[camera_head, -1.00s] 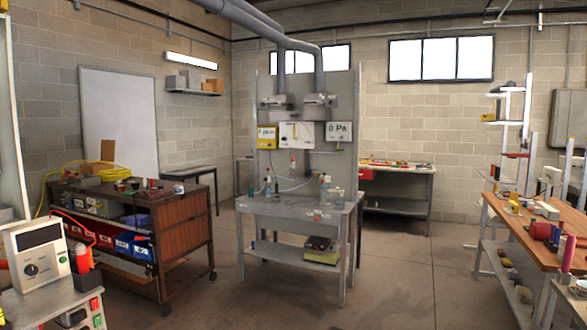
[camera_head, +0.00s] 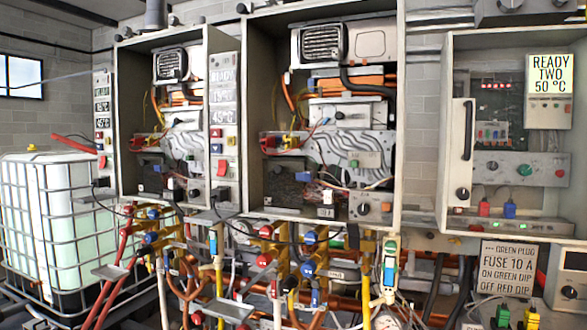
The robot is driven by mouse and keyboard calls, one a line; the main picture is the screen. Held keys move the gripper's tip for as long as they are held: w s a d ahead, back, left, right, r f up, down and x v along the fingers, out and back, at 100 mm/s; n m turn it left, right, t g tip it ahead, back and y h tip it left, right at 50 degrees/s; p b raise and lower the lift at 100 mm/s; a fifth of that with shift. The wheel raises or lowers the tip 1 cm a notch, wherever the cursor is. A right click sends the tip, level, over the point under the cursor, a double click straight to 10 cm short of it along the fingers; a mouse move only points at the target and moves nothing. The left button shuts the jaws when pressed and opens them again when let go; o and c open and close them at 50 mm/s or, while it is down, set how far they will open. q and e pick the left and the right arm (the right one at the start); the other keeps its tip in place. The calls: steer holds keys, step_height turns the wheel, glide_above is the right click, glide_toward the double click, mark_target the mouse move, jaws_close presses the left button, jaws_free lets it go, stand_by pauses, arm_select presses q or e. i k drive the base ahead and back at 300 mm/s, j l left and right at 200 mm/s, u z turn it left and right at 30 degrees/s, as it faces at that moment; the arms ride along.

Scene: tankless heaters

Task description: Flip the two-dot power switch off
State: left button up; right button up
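Neither gripper is in the head view. No two-dot mark can be made out at this size, so I cannot tell which switch is the two-dot power switch. Three open grey heater cabinets stand in a row: left (camera_head: 124,100), middle (camera_head: 256,80) and right (camera_head: 447,75). A control strip (camera_head: 224,60) between the left and middle cabinets carries red and blue switch-like parts (camera_head: 222,167). A similar strip (camera_head: 102,85) is at the far left. A small upright green-and-blue device (camera_head: 390,262) hangs below the middle cabinet. A similar white-and-blue one (camera_head: 213,242) hangs below the left cabinet.
The right cabinet's display (camera_head: 551,78) reads READY TWO 50 °C. A sign (camera_head: 508,268) below mentions a green plug, fuse 10 A, and green and red dip. Green (camera_head: 502,315) and yellow (camera_head: 532,318) plugs are beneath it. Dense pipes and a caged tank (camera_head: 50,210) fill the lower left.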

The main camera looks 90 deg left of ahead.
mark_target(223, 164)
steer(key=u, duration=3.15)
